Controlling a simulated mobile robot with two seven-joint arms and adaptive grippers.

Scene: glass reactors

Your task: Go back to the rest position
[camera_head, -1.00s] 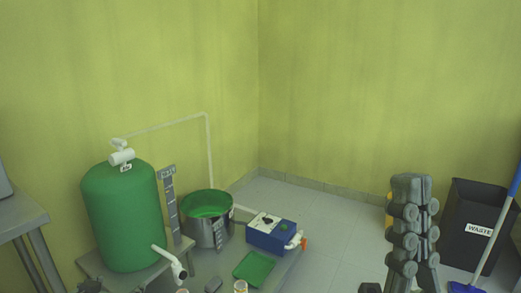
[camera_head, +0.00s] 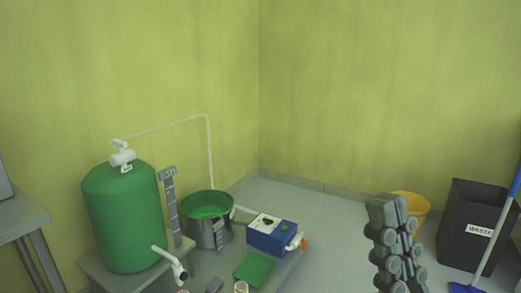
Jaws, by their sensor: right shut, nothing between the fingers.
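My right gripper (camera_head: 387,210) is dark grey and stands up from the bottom edge, right of the middle of the head view. Its fingers are together and hold nothing. My left gripper is not in view.
A green tank (camera_head: 122,218) stands on a low table at the left, beside a steel pot (camera_head: 206,232) with green contents. A blue-and-white box (camera_head: 270,234) and a green tray (camera_head: 255,269) are near the middle. A yellow bucket (camera_head: 415,207) and black waste bin (camera_head: 473,222) stand right.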

